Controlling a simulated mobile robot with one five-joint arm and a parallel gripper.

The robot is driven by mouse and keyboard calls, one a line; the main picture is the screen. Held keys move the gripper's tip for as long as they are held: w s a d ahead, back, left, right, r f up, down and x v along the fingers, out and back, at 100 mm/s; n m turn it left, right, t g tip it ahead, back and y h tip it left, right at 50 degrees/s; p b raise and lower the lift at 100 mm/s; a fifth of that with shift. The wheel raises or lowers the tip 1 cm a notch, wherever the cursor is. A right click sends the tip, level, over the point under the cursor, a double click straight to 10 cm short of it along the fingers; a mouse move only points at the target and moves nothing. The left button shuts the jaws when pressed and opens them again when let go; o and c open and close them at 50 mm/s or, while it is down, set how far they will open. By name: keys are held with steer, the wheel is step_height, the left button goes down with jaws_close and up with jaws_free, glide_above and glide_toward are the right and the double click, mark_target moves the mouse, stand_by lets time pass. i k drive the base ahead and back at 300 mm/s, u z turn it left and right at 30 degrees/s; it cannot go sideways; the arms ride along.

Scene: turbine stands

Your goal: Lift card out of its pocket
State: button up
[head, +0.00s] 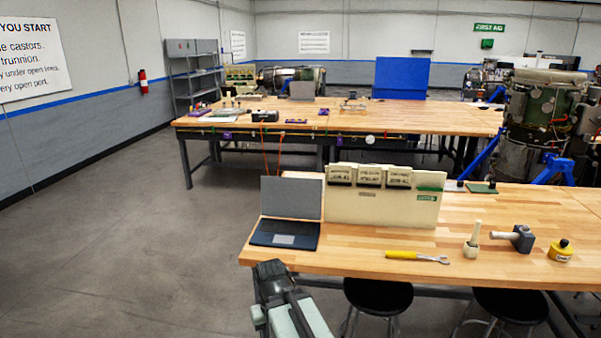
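A cream board (345,208) stands upright on the near wooden bench. Along its top are three pockets: the left pocket (341,175), the middle pocket (370,176) and the right pocket (398,177). Each has dark markings on a pale face, too small to read. I cannot tell card from pocket at this distance. My gripper (270,268) is at the bottom of the view, in front of the bench's left front corner. It is apart from the board, below and left of it. Its fingers are too dark and small to tell whether they are open.
An open laptop (285,241) sits left of the board. Black stools (378,294) stand under the front edge. Open floor (130,250) lies to the left.

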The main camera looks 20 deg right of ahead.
mark_target(367, 174)
steer(key=u, duration=0.25)
steer(key=i, duration=1.05)
steer(key=z, duration=0.05)
